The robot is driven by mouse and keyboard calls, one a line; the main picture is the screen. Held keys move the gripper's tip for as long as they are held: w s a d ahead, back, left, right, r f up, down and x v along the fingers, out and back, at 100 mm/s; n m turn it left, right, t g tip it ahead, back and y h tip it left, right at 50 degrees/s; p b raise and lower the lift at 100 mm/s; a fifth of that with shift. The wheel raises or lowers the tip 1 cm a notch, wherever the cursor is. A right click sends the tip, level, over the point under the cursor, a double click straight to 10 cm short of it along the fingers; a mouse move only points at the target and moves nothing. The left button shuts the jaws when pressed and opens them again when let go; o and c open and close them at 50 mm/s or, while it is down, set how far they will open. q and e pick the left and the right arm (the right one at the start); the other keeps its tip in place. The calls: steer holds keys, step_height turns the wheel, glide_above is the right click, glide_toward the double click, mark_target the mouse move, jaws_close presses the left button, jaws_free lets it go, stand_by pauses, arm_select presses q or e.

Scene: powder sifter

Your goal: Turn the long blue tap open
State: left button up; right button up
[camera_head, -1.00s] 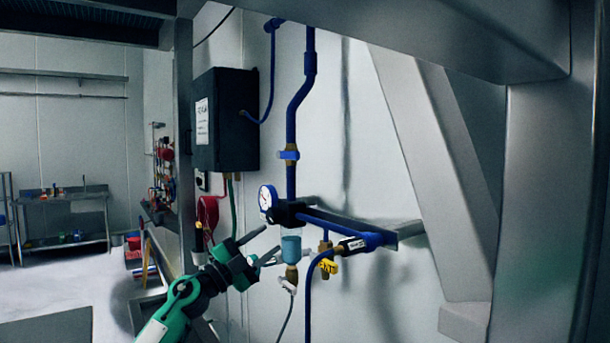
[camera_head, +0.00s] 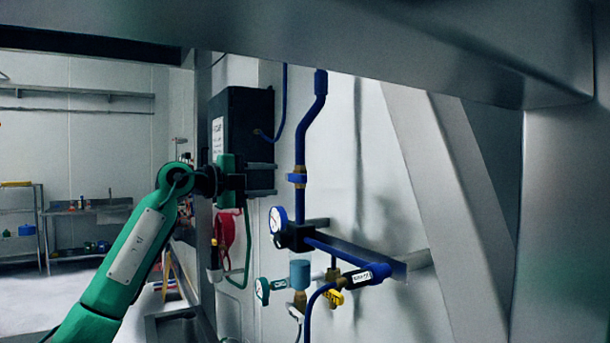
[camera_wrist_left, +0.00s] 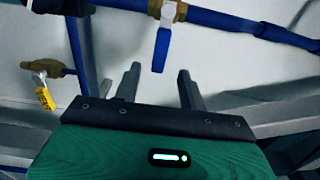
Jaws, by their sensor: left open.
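The long blue tap (camera_head: 297,178) sits on a brass valve body on the vertical blue pipe in the head view. In the left wrist view its blue handle (camera_wrist_left: 161,50) points across the pipe, down toward my gripper. My left gripper (camera_head: 272,179) is at the tap's height, to its left, with its fingers pointing at it. In the left wrist view the open left gripper (camera_wrist_left: 159,74) has one fingertip on each side of the handle's free end. I see no grip on the handle; the exact depth between them is unclear. My right gripper is not in view.
A dial gauge (camera_head: 278,219) and a dark bracket (camera_head: 350,256) are below the tap. A black box (camera_head: 242,125) is behind my gripper. A large grey beam (camera_head: 440,190) slants at right.

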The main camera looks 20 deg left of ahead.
mark_target(295, 179)
arm_select(q)
steer(key=p+x, duration=0.3)
steer(key=x, duration=0.6)
steer(key=shift+w+d, duration=0.1)
steer(key=shift+d, duration=0.1)
steer(key=shift+w+d, duration=0.25)
steer(key=shift+w, duration=0.05)
steer(key=shift+f, duration=0.1)
jaws_close()
